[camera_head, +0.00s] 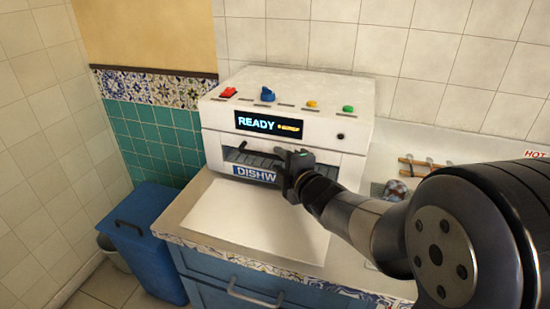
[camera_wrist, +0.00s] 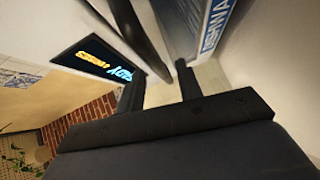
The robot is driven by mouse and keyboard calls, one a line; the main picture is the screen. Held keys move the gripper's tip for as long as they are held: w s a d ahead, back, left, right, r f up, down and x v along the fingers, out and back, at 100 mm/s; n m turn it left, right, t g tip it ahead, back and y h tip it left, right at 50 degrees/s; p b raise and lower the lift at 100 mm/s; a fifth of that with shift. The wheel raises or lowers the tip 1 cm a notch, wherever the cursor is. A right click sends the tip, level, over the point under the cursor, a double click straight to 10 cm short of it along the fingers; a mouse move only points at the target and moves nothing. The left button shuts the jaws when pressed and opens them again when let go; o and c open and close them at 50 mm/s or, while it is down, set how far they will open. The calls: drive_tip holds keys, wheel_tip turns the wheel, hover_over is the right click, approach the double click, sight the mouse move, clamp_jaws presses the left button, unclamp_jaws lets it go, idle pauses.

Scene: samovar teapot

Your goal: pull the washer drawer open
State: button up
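The washer (camera_head: 215,118) is a white box on the counter with a lit READY display. Its drawer front carries a blue label (camera_head: 252,173), partly hidden by my gripper. A dark bar handle (camera_head: 258,153) runs across the drawer front above the label. My gripper (camera_head: 283,170) is at the right part of this handle. In the wrist view my gripper (camera_wrist: 158,82) has its two dark fingers apart. The dark handle bar (camera_wrist: 140,35) reaches down to the gap between the fingertips, and a strip of gap shows beside it. I cannot tell whether a finger touches it.
A white flat sheet (camera_head: 255,222) lies on the counter in front of the washer. Colored knobs (camera_head: 267,95) sit on the washer's top. A blue bin (camera_head: 145,235) stands at the left on the floor. A wooden rack (camera_head: 425,163) is at the right, near my arm.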

sight(276, 159)
drive_tip(key=shift+x, duration=1.6)
drive_tip(key=shift+c, duration=0.3)
clamp_jaws()
